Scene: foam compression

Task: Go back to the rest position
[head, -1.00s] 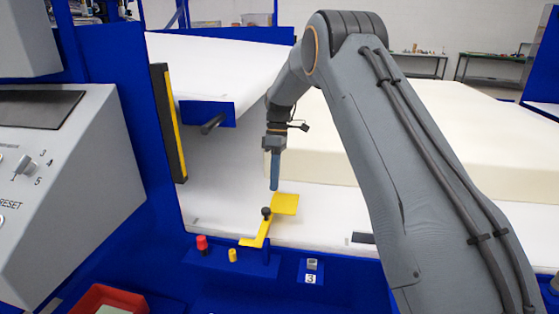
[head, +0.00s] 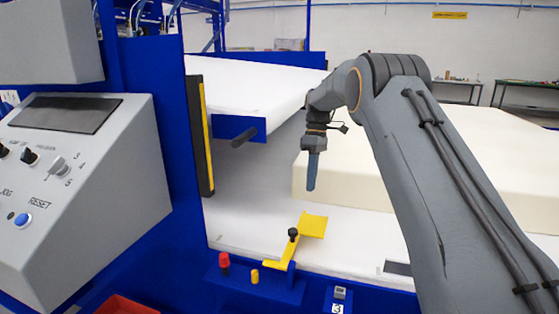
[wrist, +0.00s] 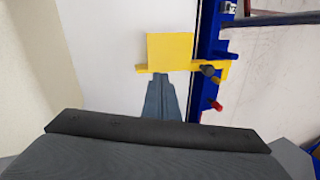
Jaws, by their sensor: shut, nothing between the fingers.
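My gripper (head: 311,187) hangs pointing down at the end of my arm, above the white lower bed (head: 235,225) of the machine. Its blue-grey fingers are together with nothing between them. The yellow bracket (head: 312,224) with a black knob (head: 293,235) lies below it at the front edge of the bed; the gripper is apart from it. In the wrist view the fingertips (wrist: 160,80) appear just below the yellow plate (wrist: 170,49). The cream foam block (head: 420,180) lies behind and to the right of the gripper.
The grey control panel (head: 80,190) stands at the left. A white upper plate (head: 250,90) with a dark handle (head: 244,137) is left of the gripper. A red knob (head: 224,262) and a yellow knob (head: 255,276) sit on the blue front rail. A red bin (head: 125,306) is at the bottom left.

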